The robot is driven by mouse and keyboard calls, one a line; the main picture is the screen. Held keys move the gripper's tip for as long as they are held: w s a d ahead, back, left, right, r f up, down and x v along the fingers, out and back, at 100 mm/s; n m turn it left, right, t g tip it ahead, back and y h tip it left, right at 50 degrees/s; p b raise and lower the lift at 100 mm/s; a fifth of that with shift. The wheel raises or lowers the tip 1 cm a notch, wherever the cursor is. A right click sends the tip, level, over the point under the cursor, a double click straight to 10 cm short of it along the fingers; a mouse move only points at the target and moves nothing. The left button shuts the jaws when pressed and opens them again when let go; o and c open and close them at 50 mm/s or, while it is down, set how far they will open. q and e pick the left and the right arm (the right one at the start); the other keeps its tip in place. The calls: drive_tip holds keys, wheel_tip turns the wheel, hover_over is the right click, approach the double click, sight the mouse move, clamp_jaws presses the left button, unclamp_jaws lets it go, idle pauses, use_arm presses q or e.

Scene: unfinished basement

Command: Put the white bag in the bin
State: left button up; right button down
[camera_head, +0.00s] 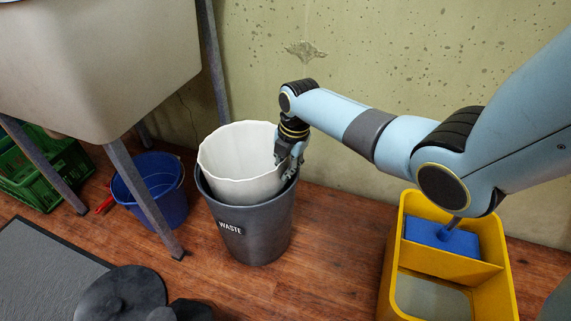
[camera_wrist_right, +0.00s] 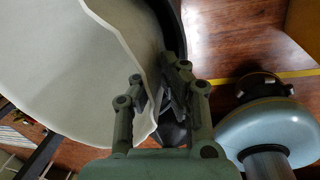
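The white bag (camera_head: 230,165) stands open-mouthed inside the grey bin (camera_head: 262,235) marked "WASTE". Its upper part rises above the bin's rim and leans slightly; its bottom is hidden inside. My right gripper (camera_head: 288,157) points down at the bag's right rim, with a finger on either side of the bag's wall. In the right wrist view the bag (camera_wrist_right: 75,75) fills the left side, and its edge runs between the fingers of my right gripper (camera_wrist_right: 157,85), which look closed on it. The bin's dark rim (camera_wrist_right: 172,25) shows just beyond. My left gripper is not in view.
A blue bucket (camera_head: 150,180) and a green crate (camera_head: 40,165) stand left of the bin, under a sink (camera_head: 100,60) on metal legs. A yellow caddy (camera_head: 400,255) with a blue item (camera_head: 440,236) stands right. Floor between bin and caddy is clear.

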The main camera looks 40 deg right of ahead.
drive_tip(key=c, duration=1.4)
unclamp_jaws()
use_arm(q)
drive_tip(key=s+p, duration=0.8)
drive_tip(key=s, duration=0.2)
use_arm(e)
wheel_tip(320, 180, up, 20)
drive_tip(key=s, duration=0.2)
drive_tip(key=shift+d, duration=0.3)
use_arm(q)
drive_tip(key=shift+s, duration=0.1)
use_arm(e)
drive_tip(key=shift+f, duration=0.1)
drive_tip(key=shift+w, duration=0.1)
